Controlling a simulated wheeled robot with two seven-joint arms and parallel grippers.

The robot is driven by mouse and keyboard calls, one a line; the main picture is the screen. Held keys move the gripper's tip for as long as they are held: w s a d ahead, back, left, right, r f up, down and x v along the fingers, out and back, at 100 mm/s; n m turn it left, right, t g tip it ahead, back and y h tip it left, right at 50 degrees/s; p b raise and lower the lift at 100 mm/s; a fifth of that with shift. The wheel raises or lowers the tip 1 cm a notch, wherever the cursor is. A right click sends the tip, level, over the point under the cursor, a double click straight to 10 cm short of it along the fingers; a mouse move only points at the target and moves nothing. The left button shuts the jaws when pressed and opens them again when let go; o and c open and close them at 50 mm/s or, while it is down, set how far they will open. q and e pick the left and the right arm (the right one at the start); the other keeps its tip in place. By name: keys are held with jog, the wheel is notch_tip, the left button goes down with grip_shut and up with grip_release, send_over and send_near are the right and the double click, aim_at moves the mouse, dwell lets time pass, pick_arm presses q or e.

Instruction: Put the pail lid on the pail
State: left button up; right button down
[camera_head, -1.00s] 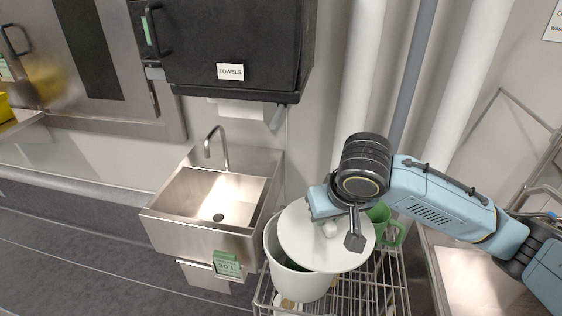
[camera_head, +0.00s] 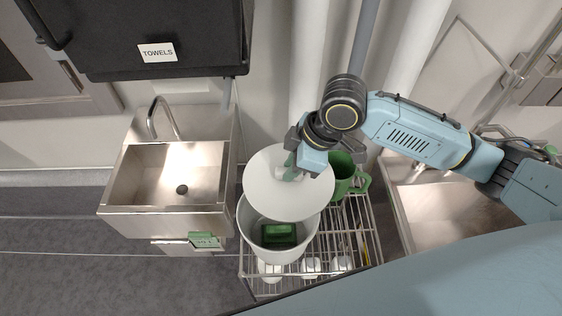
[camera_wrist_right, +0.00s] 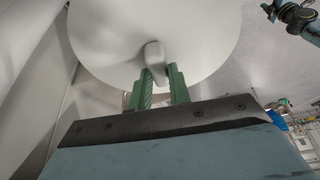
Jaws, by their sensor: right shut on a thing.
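The pail lid (camera_head: 283,201) is a white round disc with a small knob on top. My right gripper (camera_head: 293,172) is shut on that knob. In the right wrist view the green fingers (camera_wrist_right: 160,87) close on the knob, and the lid (camera_wrist_right: 110,40) fills the upper part. The white pail (camera_head: 262,262) stands on a wire rack. The lid hangs over the pail's far side and hides part of its rim. The pail's near side is open, and a green block (camera_head: 279,235) shows inside. Whether lid and rim touch is not clear. My left gripper is not in view.
A green mug (camera_head: 345,175) stands just right of the lid on the wire rack (camera_head: 352,228). Several white items sit on the lower shelf. A steel sink (camera_head: 168,177) with a tap is to the left. A black towel dispenser (camera_head: 150,30) hangs above.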

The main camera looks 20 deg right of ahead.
aim_at(281, 193)
jog(key=a+n+p, duration=0.1)
jog(key=s+a+r+n+g+p, duration=0.1)
jog(key=n, duration=0.1)
jog(key=s+n+g+p, duration=0.1)
jog(key=n, duration=0.1)
jog(key=shift+s+a+r, duration=0.15)
jog(key=shift+a+r, duration=0.05)
jog(key=shift+a, duration=0.2)
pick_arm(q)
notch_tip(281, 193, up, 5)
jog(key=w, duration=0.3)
pick_arm(e)
jog(key=shift+s+a+n+g+p, duration=0.3)
jog(key=shift+n+g+p, duration=0.1)
jog(key=shift+n, duration=0.6)
jog(key=shift+a+f, duration=0.1)
jog(key=shift+f, duration=0.05)
jog(key=shift+s+f+b, duration=0.1)
jog(key=shift+f+b, duration=0.4)
jog(key=shift+b, duration=0.1)
notch_tip(281, 193, down, 5)
jog(key=b, duration=0.5)
jog(key=shift+r, duration=0.1)
pick_arm(q)
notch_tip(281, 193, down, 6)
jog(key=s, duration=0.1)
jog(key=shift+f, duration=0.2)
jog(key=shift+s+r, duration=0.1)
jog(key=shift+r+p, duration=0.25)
jog(key=shift+p, duration=0.05)
